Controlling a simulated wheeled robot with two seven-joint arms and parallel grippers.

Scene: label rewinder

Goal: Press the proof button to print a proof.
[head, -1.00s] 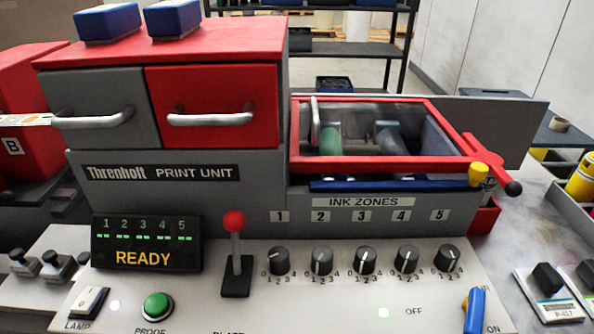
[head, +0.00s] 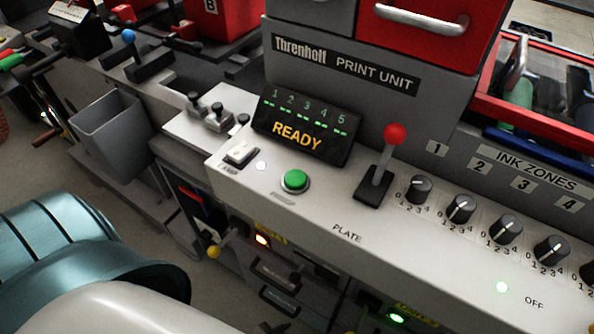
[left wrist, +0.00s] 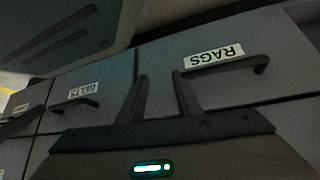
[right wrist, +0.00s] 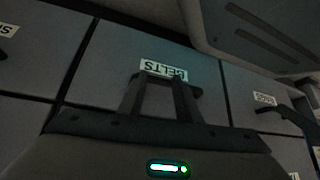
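The green proof button (head: 294,181) sits in a pale ring on the white console top (head: 440,245) in the head view. Its small label is hard to read now but read PROOF in the earlier head view. Behind it, the black display (head: 305,126) reads READY in amber. Neither gripper shows in the head view. In the right wrist view my right gripper (right wrist: 159,78) is open and empty, facing a drawer labelled BELTS (right wrist: 163,69).
A red-knobbed lever (head: 394,135) stands right of the button, and the white lamp switch (head: 241,153) is left of it. Several black ink knobs (head: 461,208) line the console further right. A yellow-knobbed lever (head: 214,251) sticks out below the console's front edge.

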